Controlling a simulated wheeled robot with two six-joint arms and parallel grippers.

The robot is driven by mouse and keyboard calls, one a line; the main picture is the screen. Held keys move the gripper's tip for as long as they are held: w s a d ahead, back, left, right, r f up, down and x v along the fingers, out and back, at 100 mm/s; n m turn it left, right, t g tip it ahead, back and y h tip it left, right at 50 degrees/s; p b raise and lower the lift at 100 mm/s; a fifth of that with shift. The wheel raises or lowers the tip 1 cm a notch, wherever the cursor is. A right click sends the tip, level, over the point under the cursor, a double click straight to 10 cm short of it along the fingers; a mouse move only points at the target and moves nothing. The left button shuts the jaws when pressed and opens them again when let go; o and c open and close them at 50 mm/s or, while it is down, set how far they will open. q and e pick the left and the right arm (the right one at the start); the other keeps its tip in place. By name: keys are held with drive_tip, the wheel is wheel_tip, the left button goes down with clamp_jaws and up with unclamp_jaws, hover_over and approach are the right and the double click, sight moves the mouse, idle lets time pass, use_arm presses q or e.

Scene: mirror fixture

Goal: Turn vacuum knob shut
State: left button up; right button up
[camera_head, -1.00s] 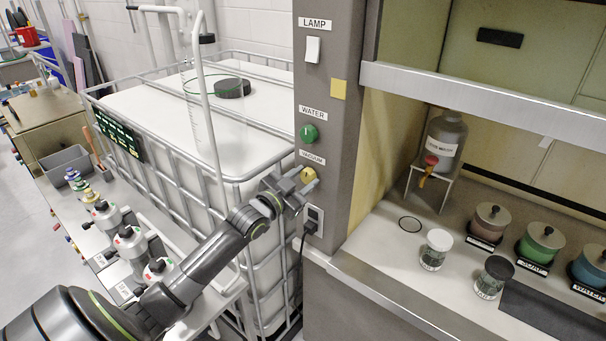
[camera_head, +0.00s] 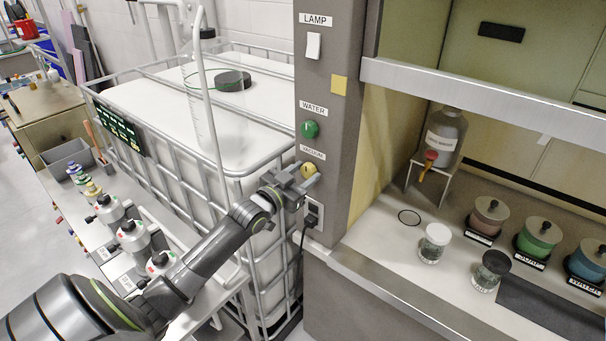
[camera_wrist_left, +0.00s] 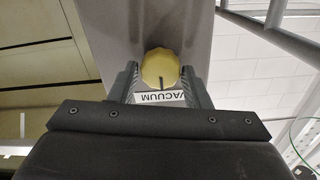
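The yellow vacuum knob (camera_head: 308,170) sits on the grey front post of the fume hood, just below its VACUUM label (camera_head: 312,155). In the left wrist view the round knob (camera_wrist_left: 160,68) has a dark pointer line and lies between the two fingertips. My left gripper (camera_head: 302,176) is at the knob, with one finger on each side. In the left wrist view the left gripper (camera_wrist_left: 160,80) is spread around the knob, and I cannot tell whether the fingers touch it. My right gripper is in neither view.
The green water knob (camera_head: 310,129) and the lamp switch (camera_head: 313,45) are above on the same post. A socket with a black plug (camera_head: 312,215) is just below. A caged white tank (camera_head: 180,110) stands left. Jars stand on the hood's worktop (camera_head: 385,245).

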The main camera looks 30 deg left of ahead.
use_arm(q)
drive_tip(key=shift+o, duration=1.3)
drive_tip(key=s+a, duration=0.1)
drive_tip(key=s, duration=1.6)
drive_tip(key=shift+s+a+b, duration=0.15)
drive_tip(key=shift+a+b, duration=0.05)
drive_tip(key=shift+b, duration=0.15)
